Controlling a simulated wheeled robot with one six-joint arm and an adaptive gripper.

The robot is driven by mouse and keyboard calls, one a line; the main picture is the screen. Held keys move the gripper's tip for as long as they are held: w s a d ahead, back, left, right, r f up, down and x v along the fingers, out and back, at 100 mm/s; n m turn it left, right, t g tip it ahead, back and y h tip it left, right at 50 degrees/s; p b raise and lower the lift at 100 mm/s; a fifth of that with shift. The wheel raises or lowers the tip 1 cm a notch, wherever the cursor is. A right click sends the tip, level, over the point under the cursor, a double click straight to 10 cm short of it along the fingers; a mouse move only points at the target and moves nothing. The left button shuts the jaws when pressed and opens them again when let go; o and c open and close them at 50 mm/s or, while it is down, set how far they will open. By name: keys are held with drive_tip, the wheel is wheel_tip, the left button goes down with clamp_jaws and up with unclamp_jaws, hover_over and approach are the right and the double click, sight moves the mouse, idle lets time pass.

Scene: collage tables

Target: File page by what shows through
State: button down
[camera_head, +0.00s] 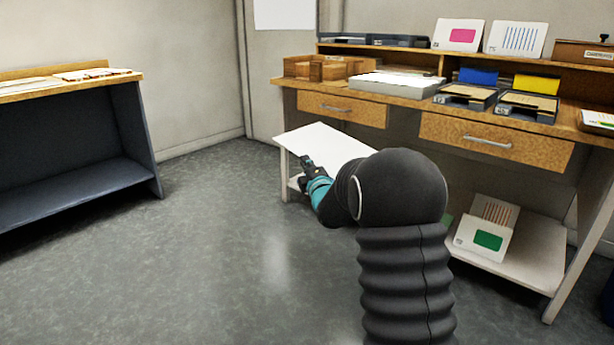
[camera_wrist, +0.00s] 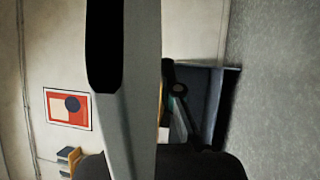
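My gripper (camera_head: 306,168) is shut on one edge of a blank white page (camera_head: 325,145), which it holds out flat, in front of the workbench. In the wrist view the page (camera_wrist: 140,110) shows nearly edge-on as a pale upright strip. No mark on the page can be made out. A flat white slab (camera_head: 395,83) lies on the workbench top. To its right are two dark trays, one with a blue card (camera_head: 478,76) behind it and one with a yellow card (camera_head: 536,84).
Sample cards with a pink block (camera_head: 463,35) and blue stripes (camera_head: 516,39) stand on the upper ledge. A green-block card (camera_head: 485,240) stands on the lower shelf. Wooden boxes (camera_head: 322,67) sit left of the slab. A second bench (camera_head: 70,77) stands left; open floor lies between.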

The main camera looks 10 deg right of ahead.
drive_tip(key=n+t+y, duration=0.1)
drive_tip(key=t, duration=0.2)
drive_tip(key=n+t+y+b, duration=0.1)
drive_tip(key=n+t, duration=0.1)
drive_tip(key=t, duration=0.1)
drive_tip(key=shift+n+t+y, duration=0.3)
drive_tip(key=shift+y, duration=0.1)
drive_tip(key=shift+r, duration=0.1)
